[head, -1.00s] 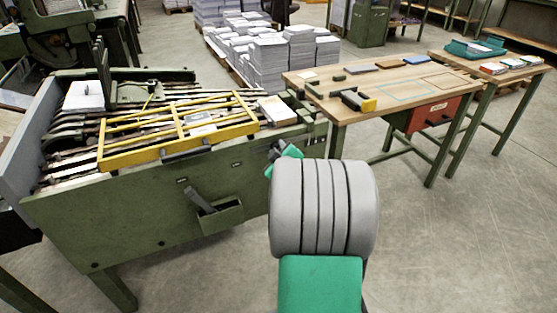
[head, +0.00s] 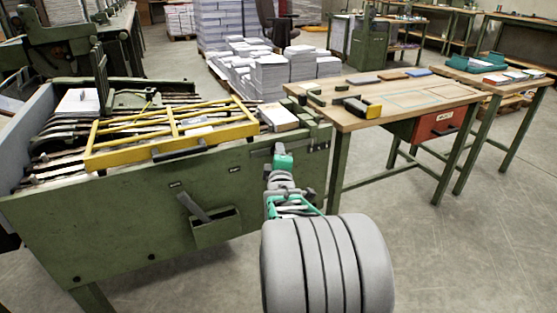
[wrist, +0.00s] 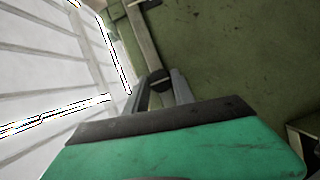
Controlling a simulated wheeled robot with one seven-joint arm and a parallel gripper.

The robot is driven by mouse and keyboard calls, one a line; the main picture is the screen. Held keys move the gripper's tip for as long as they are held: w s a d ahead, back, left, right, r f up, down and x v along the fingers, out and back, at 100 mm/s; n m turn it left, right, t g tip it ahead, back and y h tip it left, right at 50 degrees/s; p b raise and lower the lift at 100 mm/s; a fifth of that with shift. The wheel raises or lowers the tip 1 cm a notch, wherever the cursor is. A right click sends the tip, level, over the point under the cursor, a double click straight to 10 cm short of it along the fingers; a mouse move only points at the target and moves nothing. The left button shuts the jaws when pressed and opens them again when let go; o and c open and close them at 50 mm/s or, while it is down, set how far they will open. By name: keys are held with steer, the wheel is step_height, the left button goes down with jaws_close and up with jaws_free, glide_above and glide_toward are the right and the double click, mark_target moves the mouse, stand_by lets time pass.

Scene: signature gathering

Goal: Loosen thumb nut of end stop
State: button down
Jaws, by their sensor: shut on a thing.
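My gripper (wrist: 161,84) is shut on a small dark round knob, which looks like the thumb nut (wrist: 157,76), in the wrist view. The fingers lie on both sides of it and hide part of it. A pale metal bar (wrist: 143,34), perhaps part of the end stop, runs up from the knob against the green machine face. In the head view my gripper (head: 280,150) is at the right end of the green machine, just below its top edge. The nut is too small or hidden to make out there.
The green machine (head: 120,225) carries a yellow guard frame (head: 170,130) and a paper stack (head: 279,116). A bracket with a lever (head: 214,228) sticks out of its front. A wooden workbench (head: 420,95) stands to the right. Open floor (head: 450,260) lies at the lower right.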

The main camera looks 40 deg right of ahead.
stand_by(0.4)
steer(key=c, duration=1.1)
jaws_free()
steer(key=shift+o, duration=0.2)
steer(key=p+v, duration=0.2)
steer(key=v, duration=0.5)
steer(key=shift+s+a+p, duration=0.2)
steer(key=shift+s+p, duration=0.1)
steer(key=shift+s, duration=0.05)
